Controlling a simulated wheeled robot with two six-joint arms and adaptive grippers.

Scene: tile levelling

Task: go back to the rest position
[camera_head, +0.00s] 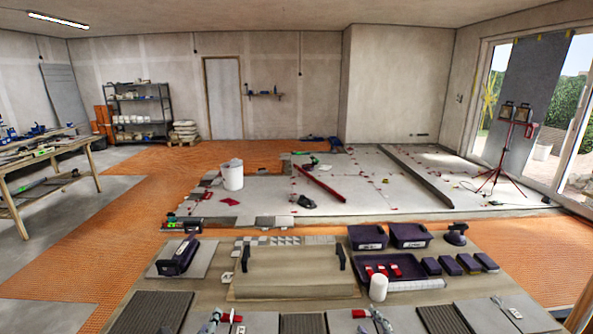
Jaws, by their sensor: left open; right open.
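My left gripper (216,317) shows small and grey at the bottom edge, left of centre, over the near row of tiles. My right gripper (377,316) shows likewise, right of centre. Both are open, and I see nothing held in either. Small red pieces show beside each one; I cannot tell whether they touch. Most of both arms is outside the picture. The near row has grey tiles (300,323) and dark ribbed areas (153,313).
Beyond the tiles lies a brown board (290,277) with two black uprights. A purple tray (440,284) of red pieces, a white cylinder (378,288) and purple boxes (409,236) stand right. A purple tool (178,256) lies left. A workbench (50,155) stands far left.

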